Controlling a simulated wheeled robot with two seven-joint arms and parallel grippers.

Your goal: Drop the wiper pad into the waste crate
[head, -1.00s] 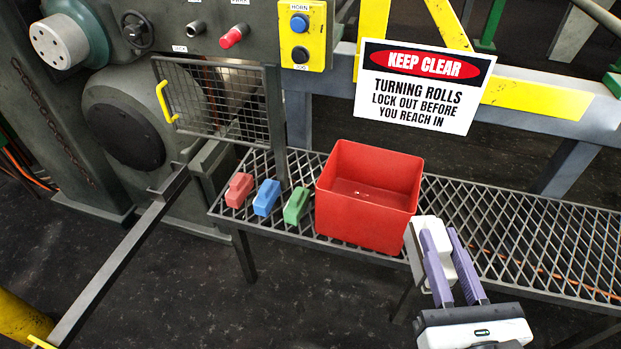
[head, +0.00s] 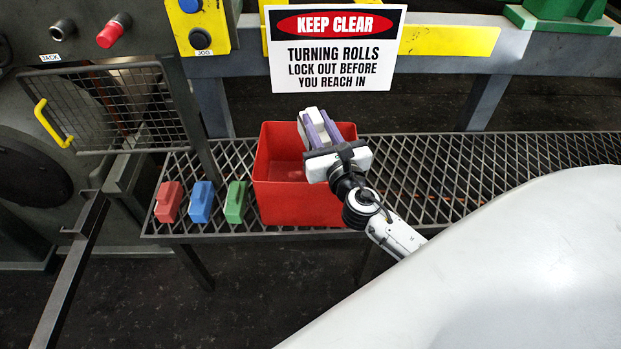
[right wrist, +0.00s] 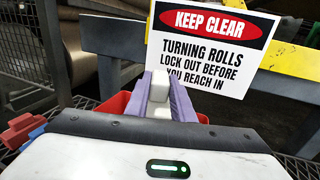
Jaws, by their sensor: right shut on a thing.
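The red waste crate (head: 290,205) stands on the mesh bench in the head view. My right gripper (head: 317,130) comes in from the right and is over the right part of the crate. Its purple fingers are shut on a white wiper pad (head: 308,115), whose end shows beyond the fingertips. In the right wrist view the pad (right wrist: 159,108) sits between the fingers (right wrist: 163,100), with the crate (right wrist: 115,104) partly hidden behind the gripper. The height of the pad above the crate's floor is hard to tell. My left gripper is not in view.
Red (head: 168,203), blue (head: 202,203) and green (head: 236,203) blocks stand left of the crate on the mesh bench (head: 450,180). A warning sign (head: 335,50) hangs behind the crate. A wire guard (head: 110,110) stands at left. The bench is clear to the right.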

